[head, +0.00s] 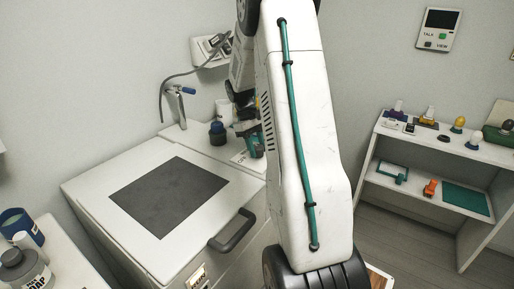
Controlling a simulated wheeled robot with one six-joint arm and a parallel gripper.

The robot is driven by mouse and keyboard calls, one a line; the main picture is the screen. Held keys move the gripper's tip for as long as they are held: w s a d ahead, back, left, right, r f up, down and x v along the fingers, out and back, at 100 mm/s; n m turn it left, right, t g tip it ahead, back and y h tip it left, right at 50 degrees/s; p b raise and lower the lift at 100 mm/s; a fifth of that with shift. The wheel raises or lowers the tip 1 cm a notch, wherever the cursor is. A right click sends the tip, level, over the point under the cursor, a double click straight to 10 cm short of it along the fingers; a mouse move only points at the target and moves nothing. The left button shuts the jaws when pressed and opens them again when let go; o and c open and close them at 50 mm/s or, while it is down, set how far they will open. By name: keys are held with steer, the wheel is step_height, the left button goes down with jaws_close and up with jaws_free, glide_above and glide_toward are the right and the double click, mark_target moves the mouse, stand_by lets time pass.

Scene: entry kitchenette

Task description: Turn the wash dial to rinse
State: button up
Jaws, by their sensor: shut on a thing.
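The white washer (97,190) stands at left, with a dark grey square on its top and a dark handle on its front. A raised white ledge runs along its back. My gripper (251,140) is low over the right part of this ledge, partly hidden behind my own white arm. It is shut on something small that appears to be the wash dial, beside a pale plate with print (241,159). The dial's pointer and the rinse mark cannot be made out.
A dark blue-capped jar (217,133) and a spray hose head with a blue tip (187,91) are close left of my gripper. A wall socket (213,48) is above. Bottles (24,268) stand at lower left. A shelf (445,143) with small items is at right.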

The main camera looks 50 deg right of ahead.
steer(key=m+y, duration=0.1)
steer(key=m, duration=0.2)
steer(key=shift+d+m+t, duration=0.1)
steer(key=shift+m+t, duration=0.2)
steer(key=shift+m+t+y, duration=0.3)
steer(key=shift+m+y, duration=0.4)
steer(key=shift+m, duration=1)
steer(key=o, duration=1)
steer(key=shift+c, duration=0.2)
steer(key=shift+r, duration=0.1)
steer(key=v, duration=0.7)
steer(key=shift+r, duration=0.3)
steer(key=shift+w+d, duration=0.15)
steer(key=shift+w, duration=0.05)
